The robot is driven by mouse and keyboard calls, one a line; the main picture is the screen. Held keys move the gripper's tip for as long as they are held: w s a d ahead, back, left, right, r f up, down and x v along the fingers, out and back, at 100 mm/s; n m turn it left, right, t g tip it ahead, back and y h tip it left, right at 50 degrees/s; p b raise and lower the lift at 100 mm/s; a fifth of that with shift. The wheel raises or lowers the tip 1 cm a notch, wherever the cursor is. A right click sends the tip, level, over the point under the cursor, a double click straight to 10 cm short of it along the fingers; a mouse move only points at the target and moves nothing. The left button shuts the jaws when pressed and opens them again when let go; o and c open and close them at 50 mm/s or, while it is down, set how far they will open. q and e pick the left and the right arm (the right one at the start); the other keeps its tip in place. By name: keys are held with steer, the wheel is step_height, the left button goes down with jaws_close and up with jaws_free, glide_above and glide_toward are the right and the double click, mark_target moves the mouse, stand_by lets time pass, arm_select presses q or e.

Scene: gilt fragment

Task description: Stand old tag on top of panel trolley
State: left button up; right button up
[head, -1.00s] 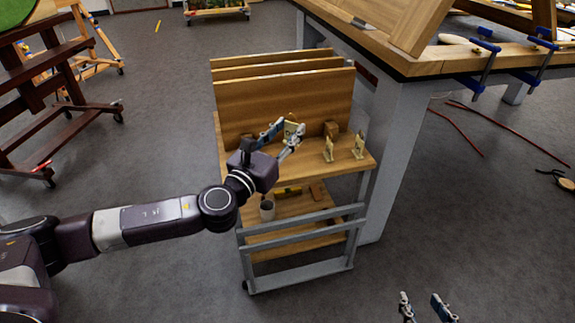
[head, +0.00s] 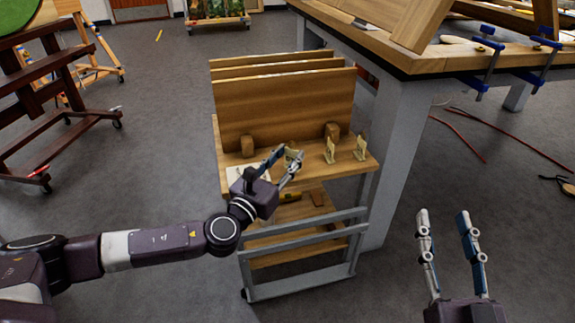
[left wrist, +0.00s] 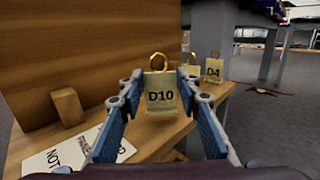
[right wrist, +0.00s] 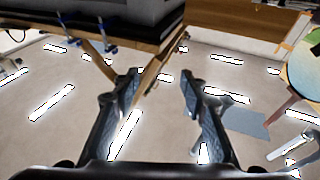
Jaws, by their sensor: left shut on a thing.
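The panel trolley (head: 352,172) has a wooden top shelf with upright panels at its back. My left gripper (head: 290,155) is shut on a cream tag with a brass ring, marked D10 (left wrist: 161,98), at the shelf's front part. The tag is upright; I cannot tell whether its bottom touches the shelf. Two similar tags stand to its right on the shelf: a middle one (head: 329,150) and one at the right end (head: 360,148). One of them reads D4 (left wrist: 214,71) in the left wrist view. My right gripper (head: 443,215) is open and empty over the floor, right of the trolley.
A white card with printing (left wrist: 75,152) lies on the shelf, left of the held tag. Wooden blocks (head: 248,146) stand against the front panel (head: 285,105). A large workbench (head: 395,120) with blue clamps stands close behind at the right. Floor in front is clear.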

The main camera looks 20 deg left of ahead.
arm_select(q)
steer(key=shift+f, duration=0.75)
arm_select(e)
steer(key=shift+s+r+t+y, duration=0.15)
steer(key=shift+s+r+t, duration=0.15)
steer(key=shift+r, duration=0.3)
steer(key=shift+s+r+t+y, duration=0.15)
steer(key=shift+r+t, duration=0.15)
steer(key=shift+r, duration=0.25)
steer(key=shift+s+r+t+y, duration=0.1)
steer(key=shift+s+r+t, duration=0.2)
steer(key=shift+r, duration=0.3)
arm_select(q)
steer(key=shift+f, duration=0.1)
arm_select(e)
steer(key=shift+r, duration=0.25)
arm_select(q)
steer(key=shift+b, duration=0.3)
steer(key=o, duration=1.1)
arm_select(e)
steer(key=shift+s+r, duration=0.1)
steer(key=shift+s, duration=0.05)
steer(key=shift+a, duration=0.1)
